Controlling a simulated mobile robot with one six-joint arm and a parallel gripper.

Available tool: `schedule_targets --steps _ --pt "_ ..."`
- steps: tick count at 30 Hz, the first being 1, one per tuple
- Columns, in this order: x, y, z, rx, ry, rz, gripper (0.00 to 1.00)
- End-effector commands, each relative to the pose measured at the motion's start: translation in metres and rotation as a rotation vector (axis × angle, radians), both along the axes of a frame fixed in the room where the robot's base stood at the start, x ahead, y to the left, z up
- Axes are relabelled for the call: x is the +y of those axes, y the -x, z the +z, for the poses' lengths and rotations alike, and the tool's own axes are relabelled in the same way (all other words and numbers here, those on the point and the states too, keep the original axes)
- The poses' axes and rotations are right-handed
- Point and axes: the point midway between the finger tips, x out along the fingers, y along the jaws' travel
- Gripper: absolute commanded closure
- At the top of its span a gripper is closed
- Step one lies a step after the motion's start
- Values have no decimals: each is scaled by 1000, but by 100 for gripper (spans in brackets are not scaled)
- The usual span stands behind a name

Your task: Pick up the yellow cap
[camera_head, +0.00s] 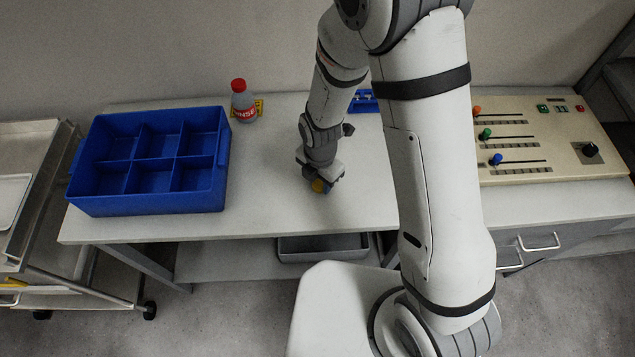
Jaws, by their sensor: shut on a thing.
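The yellow cap (318,186) shows as a small round yellow spot low at the end of my arm, over the white table (270,215). My gripper (322,183) is shut on the cap; the fingers are small and partly hidden behind the wrist. I cannot tell whether the cap touches the tabletop or is a little above it.
A blue divided crate (98,195) stands on the left of the table. A blue rack (364,103) is partly hidden behind my arm. A control panel (545,165) with sliders lies right. The table's front middle is clear.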

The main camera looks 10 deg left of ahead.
Motion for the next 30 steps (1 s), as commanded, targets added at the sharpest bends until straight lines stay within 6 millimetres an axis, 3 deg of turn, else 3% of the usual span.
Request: schedule_targets --steps 6,17,23,30 --pt "0 0 0 0 0 0 87" --pt "0 -1 5 -2 -1 0 87" --pt "0 -1 25 -4 -2 0 87" --pt "1 -1 68 -6 -4 -1 87"
